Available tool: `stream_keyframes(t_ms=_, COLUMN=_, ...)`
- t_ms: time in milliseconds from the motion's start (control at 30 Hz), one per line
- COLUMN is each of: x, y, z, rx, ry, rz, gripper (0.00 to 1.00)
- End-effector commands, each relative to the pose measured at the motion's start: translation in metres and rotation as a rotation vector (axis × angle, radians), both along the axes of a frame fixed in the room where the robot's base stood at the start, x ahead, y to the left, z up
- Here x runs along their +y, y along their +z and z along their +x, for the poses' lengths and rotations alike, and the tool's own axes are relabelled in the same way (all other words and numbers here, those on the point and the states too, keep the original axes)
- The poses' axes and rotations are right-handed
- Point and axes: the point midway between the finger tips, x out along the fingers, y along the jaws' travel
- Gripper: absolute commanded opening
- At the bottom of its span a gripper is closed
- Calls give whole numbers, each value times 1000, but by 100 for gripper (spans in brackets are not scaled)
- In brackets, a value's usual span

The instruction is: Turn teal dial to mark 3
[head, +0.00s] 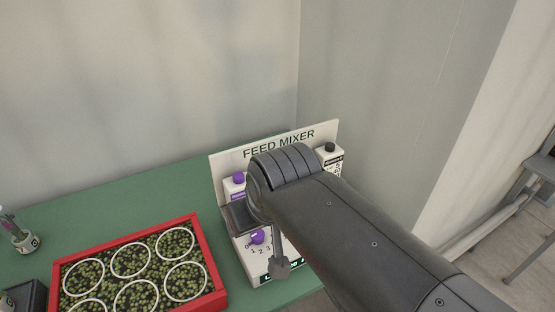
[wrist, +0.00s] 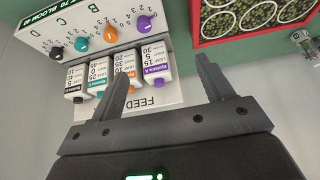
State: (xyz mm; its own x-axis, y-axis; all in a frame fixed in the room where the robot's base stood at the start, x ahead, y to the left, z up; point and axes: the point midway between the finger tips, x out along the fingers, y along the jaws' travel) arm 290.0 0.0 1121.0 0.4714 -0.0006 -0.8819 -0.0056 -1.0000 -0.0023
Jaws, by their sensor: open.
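The teal dial (wrist: 82,44) is on the sloping white front of the feed mixer (wrist: 47,38), between the orange dial (wrist: 110,33) and the black dial (wrist: 57,53) in the wrist view. Its pointer setting is too small to read. My gripper (wrist: 163,70) is open and empty, with its two fingers apart above the mixer's bottles and clear of the teal dial. In the head view my arm hides the teal dial; the purple dial (head: 257,237) shows beside my gripper.
Bottles with coloured caps, including a purple-capped one (head: 238,180) and a black-capped one (head: 330,149), stand behind the dials. A red tray (head: 205,250) of potted plants lies left of the mixer on the green bench (head: 125,195). Walls rise behind.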

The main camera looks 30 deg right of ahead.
Motion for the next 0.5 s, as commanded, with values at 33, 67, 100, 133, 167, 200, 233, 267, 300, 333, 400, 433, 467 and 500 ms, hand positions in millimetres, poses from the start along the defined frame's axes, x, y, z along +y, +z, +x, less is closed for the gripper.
stream_keyframes(t_ms=33, x=-2, y=0, z=2, rx=6, ry=-16, rz=2, gripper=69)
stream_keyframes(t_ms=67, x=-3, y=0, z=4, rx=11, ry=-31, rz=4, gripper=66)
stream_keyframes(t_ms=100, x=-7, y=0, z=9, rx=22, ry=-62, rz=9, gripper=63)
stream_keyframes(t_ms=133, x=-10, y=0, z=12, rx=31, ry=-91, rz=14, gripper=61)
stream_keyframes(t_ms=167, x=-13, y=-1, z=16, rx=44, ry=-126, rz=20, gripper=58)
stream_keyframes(t_ms=200, x=-19, y=-1, z=23, rx=60, ry=-180, rz=30, gripper=58)
stream_keyframes(t_ms=233, x=-25, y=-2, z=29, rx=75, ry=-227, rz=38, gripper=58)
stream_keyframes(t_ms=267, x=-30, y=-3, z=35, rx=89, ry=-276, rz=48, gripper=58)
stream_keyframes(t_ms=300, x=-39, y=-5, z=43, rx=110, ry=-342, rz=61, gripper=58)
stream_keyframes(t_ms=333, x=-45, y=-6, z=49, rx=123, ry=-393, rz=71, gripper=58)
stream_keyframes(t_ms=400, x=-61, y=-10, z=62, rx=156, ry=-511, rz=97, gripper=58)
stream_keyframes(t_ms=433, x=-68, y=-13, z=67, rx=169, ry=-561, rz=109, gripper=58)
stream_keyframes(t_ms=467, x=-76, y=-15, z=73, rx=181, ry=-611, rz=121, gripper=58)
stream_keyframes(t_ms=500, x=-86, y=-19, z=79, rx=198, ry=-677, rz=136, gripper=58)
